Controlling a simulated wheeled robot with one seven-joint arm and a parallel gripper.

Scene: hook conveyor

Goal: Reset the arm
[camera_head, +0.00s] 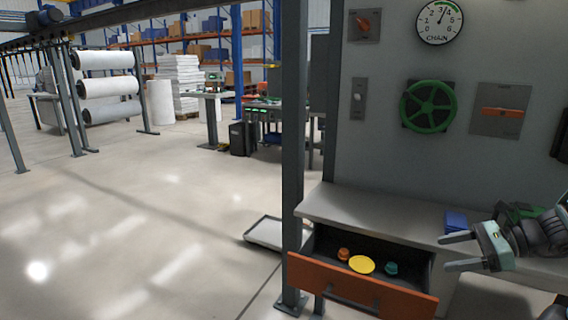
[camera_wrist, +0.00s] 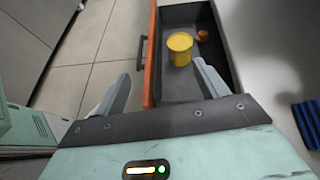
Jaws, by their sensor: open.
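My gripper (camera_head: 458,252) is at the right in the head view, open and empty, its two fingers pointing left above the desk's front edge. In the wrist view my gripper (camera_wrist: 160,92) has its fingers spread wide, with the open drawer (camera_wrist: 150,55) beneath and beyond them. The orange-fronted drawer (camera_head: 360,287) stands open in the head view. Inside it lie a yellow round thing (camera_head: 361,264), an orange piece (camera_head: 343,254) and a teal piece (camera_head: 391,268). The wrist view shows the yellow thing (camera_wrist: 180,48) as a short cylinder, with the orange piece (camera_wrist: 203,35) beside it.
A grey panel carries a chain gauge (camera_head: 439,21), a green handwheel (camera_head: 430,106), an orange-handled switch (camera_head: 501,111) and a red knob (camera_head: 363,24). A blue block (camera_head: 456,221) lies on the desk top (camera_head: 360,215). A grey post (camera_head: 294,150) stands left of the drawer. Open floor spreads left.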

